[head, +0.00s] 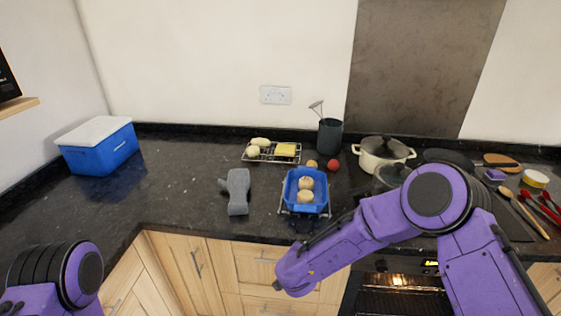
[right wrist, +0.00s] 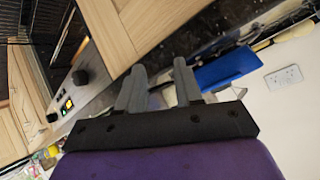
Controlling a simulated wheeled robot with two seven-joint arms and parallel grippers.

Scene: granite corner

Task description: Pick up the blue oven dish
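The blue oven dish (head: 291,197) stands on the dark counter near its front edge in the head view, with round pale rolls (head: 306,190) in it. A wire rack shows beneath it. In the right wrist view the dish (right wrist: 228,68) is beyond and to the right of my fingers. My right gripper (right wrist: 159,80) has its two grey fingers apart with nothing held between them. In the head view my right arm reaches in front of the counter, below the dish, and its fingers are hard to make out. Only part of my left arm shows at lower left; its gripper is out of sight.
A grey mitt-like object (head: 238,192) lies left of the dish.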

